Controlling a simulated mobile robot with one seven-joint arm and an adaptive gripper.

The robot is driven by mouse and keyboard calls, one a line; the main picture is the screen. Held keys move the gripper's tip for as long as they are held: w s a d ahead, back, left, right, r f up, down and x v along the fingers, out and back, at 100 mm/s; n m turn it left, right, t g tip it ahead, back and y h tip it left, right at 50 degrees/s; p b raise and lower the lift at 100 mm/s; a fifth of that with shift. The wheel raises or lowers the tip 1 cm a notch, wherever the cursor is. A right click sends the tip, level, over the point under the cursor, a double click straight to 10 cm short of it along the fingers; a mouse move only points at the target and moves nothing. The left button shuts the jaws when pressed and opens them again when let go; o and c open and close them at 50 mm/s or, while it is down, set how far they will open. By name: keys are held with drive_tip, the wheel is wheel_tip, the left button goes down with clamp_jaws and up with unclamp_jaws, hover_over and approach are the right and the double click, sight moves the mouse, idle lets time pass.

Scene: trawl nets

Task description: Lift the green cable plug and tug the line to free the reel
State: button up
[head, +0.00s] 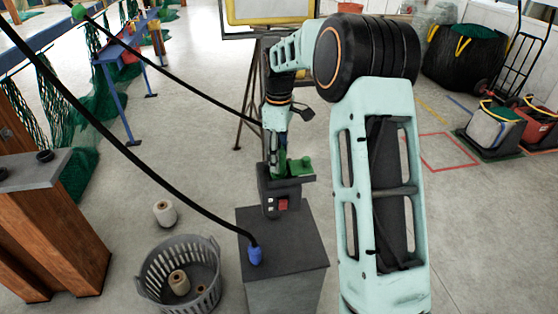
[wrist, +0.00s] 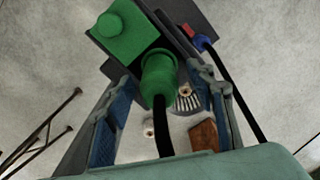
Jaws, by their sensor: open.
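The green cable plug (wrist: 158,75) sits against a green socket block (wrist: 124,28), with its black cable running down between my fingers in the wrist view. The green block also shows in the head view (head: 300,166), on top of a dark grey box with a red switch (head: 283,204). My gripper (head: 280,150) is at the plug there and partly hides it. In the wrist view my gripper's (wrist: 165,82) fingers are open, one on each side of the plug and cable. I cannot tell whether they touch it. I cannot make out the reel for sure.
A blue plug (head: 255,255) with a black cable stands on the grey pedestal (head: 285,228); the cable arcs across the left. A grey basket (head: 150,288) with spools and a loose spool (head: 165,212) are on the floor. A wooden post stands at left.

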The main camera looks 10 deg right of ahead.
drive_tip(key=shift+f, duration=0.85)
drive_tip(key=shift+c, duration=0.4)
drive_tip(key=shift+r, duration=0.1)
clamp_jaws()
